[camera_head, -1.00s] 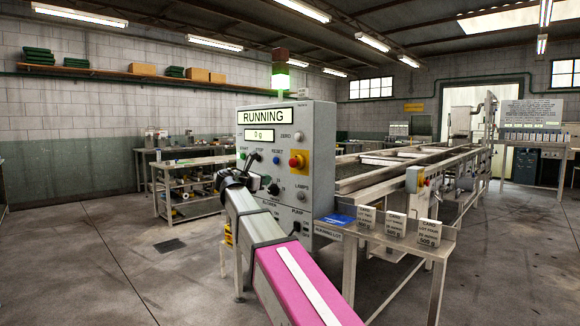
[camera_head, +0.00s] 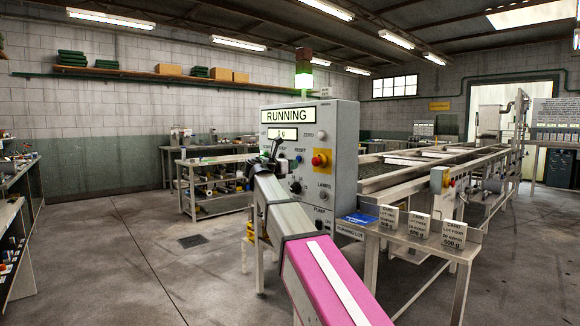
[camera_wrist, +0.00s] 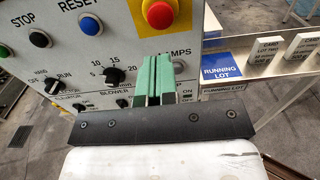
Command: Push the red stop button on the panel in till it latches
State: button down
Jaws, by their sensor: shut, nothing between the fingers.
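The red mushroom stop button (camera_head: 319,160) sits on a yellow plate (camera_head: 322,168) on the right part of the grey panel's front (camera_head: 342,140). It stands proud of the plate, and the wrist view shows it at the top edge (camera_wrist: 159,14), partly cut off. My gripper (camera_head: 272,150) is in front of the panel's left part, left of the red button, hiding some small controls. In the wrist view its green fingers (camera_wrist: 154,62) are together and empty, appearing below the red button and apart from it. The panel screen (camera_head: 286,116) reads RUNNING.
A small table (camera_head: 408,245) with lot cards stands right of the panel. Another red button (camera_head: 447,181) is on the sizer. Floor at left is clear.

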aim_at(314, 161)
jog(key=x, duration=1)
jog(key=shift+x, duration=0.95)
jog(key=shift+s+a, duration=0.15)
jog(key=shift+a, duration=0.05)
jog(key=v, duration=1.3)
jog(key=shift+s+a, duration=0.25)
jog(key=shift+a, duration=0.05)
